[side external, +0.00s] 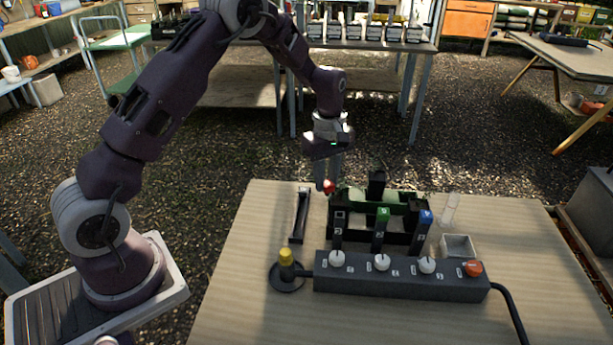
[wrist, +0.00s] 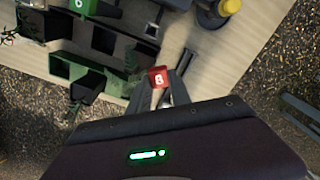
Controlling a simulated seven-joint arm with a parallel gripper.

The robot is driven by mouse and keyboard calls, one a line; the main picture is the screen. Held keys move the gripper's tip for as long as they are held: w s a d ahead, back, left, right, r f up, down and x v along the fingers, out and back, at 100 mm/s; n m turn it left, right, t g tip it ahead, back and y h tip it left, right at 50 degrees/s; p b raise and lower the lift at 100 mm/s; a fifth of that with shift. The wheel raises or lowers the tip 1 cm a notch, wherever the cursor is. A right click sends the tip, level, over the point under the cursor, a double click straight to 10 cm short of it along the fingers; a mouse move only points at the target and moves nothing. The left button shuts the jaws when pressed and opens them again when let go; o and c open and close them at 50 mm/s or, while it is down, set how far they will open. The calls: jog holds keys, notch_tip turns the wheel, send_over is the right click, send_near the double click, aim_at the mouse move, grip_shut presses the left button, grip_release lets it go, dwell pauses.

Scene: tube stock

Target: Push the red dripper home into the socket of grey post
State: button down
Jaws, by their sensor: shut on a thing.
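The red dripper (side external: 329,187) is a small red piece; in the wrist view its red face (wrist: 158,77) bears a white character. My gripper (side external: 327,178) is shut on it, above the left rear of the dark green rack (side external: 405,197). In the wrist view, the grey fingers (wrist: 172,92) point at the dripper. A dark upright post with a white label (side external: 338,228) stands at the front left of the rack; I cannot tell whether it is the grey post. No socket shows clearly, and the dripper is apart from this post.
Green-topped (side external: 382,218) and blue-topped (side external: 425,220) posts stand nearby. A dark box with white knobs (side external: 400,284) lies in front, with a yellow-capped piece (side external: 286,258) to its left. A narrow dark tray (side external: 299,215) lies left of the rack. The table's left front (side external: 240,290) is clear.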

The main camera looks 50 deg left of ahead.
jog(key=s+d+r+m, duration=0.1)
jog(key=d+r+m, duration=0.1)
jog(key=d+m, duration=0.45)
jog(key=shift+m, duration=0.35)
jog(key=shift+a+f, duration=0.1)
jog(key=shift+f, duration=2.1)
jog(key=shift+f, duration=0.25)
jog(key=c, duration=1.1)
grip_release()
notch_tip(320, 180, up, 7)
